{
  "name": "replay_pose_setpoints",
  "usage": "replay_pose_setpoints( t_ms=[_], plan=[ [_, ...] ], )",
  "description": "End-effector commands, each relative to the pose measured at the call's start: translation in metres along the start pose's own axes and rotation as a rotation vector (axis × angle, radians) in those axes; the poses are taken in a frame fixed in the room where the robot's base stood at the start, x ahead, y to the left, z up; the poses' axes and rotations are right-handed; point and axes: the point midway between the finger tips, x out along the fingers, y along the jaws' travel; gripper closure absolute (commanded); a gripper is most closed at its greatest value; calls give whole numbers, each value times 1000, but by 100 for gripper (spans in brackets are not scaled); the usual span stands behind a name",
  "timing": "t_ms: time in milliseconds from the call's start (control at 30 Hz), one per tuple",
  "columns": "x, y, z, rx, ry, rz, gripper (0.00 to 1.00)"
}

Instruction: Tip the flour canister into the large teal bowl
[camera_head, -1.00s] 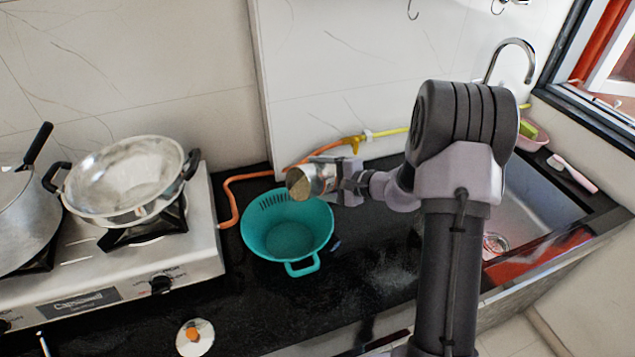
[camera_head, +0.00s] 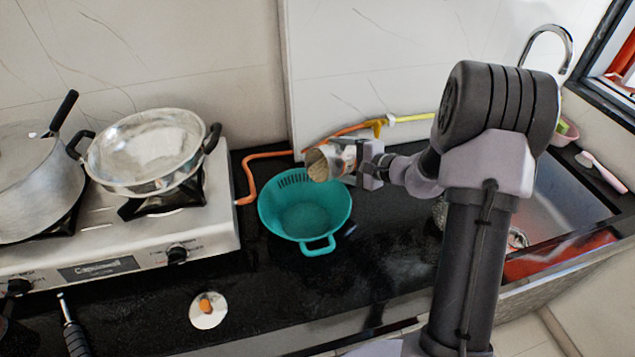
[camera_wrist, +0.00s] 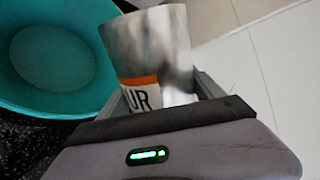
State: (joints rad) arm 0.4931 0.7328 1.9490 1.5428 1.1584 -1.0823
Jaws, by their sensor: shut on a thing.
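The flour canister (camera_head: 332,162) is a silver cylinder with an open mouth that shows tan contents. My gripper (camera_head: 362,163) is shut on it and holds it tilted, mouth to the left, over the back right rim of the large teal bowl (camera_head: 305,222). The bowl stands upright on the black counter, and the part of its inside that I see looks empty. In the wrist view the canister (camera_wrist: 150,45) sits between my fingers (camera_wrist: 165,95), with the label letters "UR" on an orange and white band. The teal bowl (camera_wrist: 50,55) lies to its left.
A steel stove (camera_head: 120,240) with a wok (camera_head: 145,150) and a pot (camera_head: 30,185) stands at left. An orange hose (camera_head: 250,175) runs behind the bowl. A white disc with an orange piece (camera_head: 208,310) lies at the front. A sink (camera_head: 565,205) is at right.

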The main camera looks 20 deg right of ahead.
Motion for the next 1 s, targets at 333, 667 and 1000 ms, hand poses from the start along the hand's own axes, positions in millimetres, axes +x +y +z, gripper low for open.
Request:
replay_pose_setpoints(
  t_ms=[333,667,1000],
  plan=[
    [-1,-2,2,-48,21,-2,97],
    [-2,-6,4,-97,43,-2,97],
    [-4,-9,5,-109,49,-3,97]
  ],
)
